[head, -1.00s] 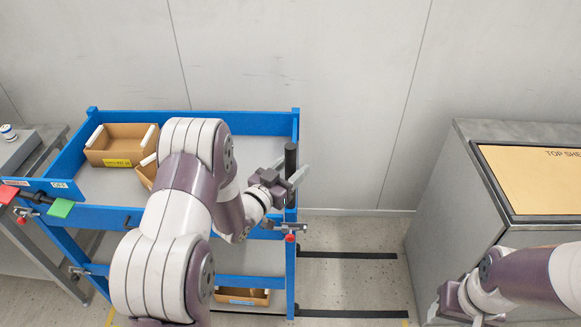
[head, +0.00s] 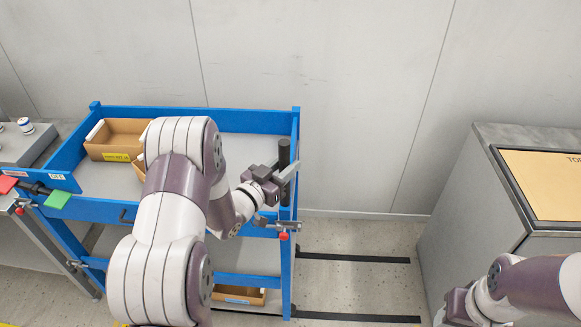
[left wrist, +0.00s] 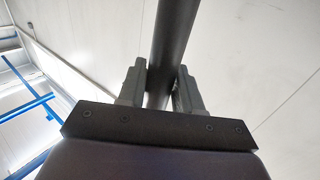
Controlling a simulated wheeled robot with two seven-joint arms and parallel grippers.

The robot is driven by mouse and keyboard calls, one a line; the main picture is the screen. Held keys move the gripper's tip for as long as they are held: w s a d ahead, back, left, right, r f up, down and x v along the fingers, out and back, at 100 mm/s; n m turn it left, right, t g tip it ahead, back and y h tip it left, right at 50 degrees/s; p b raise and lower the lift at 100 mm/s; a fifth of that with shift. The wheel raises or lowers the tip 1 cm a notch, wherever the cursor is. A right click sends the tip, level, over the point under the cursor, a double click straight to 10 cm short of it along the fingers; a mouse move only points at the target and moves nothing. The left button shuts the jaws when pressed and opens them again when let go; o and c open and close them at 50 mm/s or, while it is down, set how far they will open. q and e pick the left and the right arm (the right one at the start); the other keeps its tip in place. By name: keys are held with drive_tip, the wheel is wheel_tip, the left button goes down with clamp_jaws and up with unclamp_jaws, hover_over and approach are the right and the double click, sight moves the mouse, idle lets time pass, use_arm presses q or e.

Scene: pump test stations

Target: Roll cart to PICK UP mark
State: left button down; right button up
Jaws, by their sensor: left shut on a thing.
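The blue cart (head: 225,117) stands ahead of me, with grey shelves. A black upright handle post (head: 284,150) rises at its right end. My left gripper (head: 282,174) is shut on this post. In the left wrist view the dark post (left wrist: 172,40) runs between the two fingers of my left gripper (left wrist: 160,90). My left arm hides the middle of the cart. My right gripper (head: 452,308) is low at the right, empty-looking and away from the cart, its jaws unclear. No lettered PICK UP mark is readable.
A cardboard bin (head: 115,140) sits on the cart's top shelf, another (head: 240,296) on the lower one. A grey bench (head: 25,150) is close at the left. A grey cabinet (head: 460,200) stands right. Floor with black strips (head: 350,257) lies between cart and cabinet.

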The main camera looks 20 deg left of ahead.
use_arm(q)
drive_tip(key=shift+d, duration=0.3)
drive_tip(key=c, duration=0.9)
unclamp_jaws()
drive_tip(key=shift+w+d, duration=0.1)
drive_tip(key=shift+w, duration=0.05)
drive_tip(key=shift+b+v, duration=1.3)
drive_tip(key=shift+v, duration=5.1)
drive_tip(key=shift+w, duration=0.1)
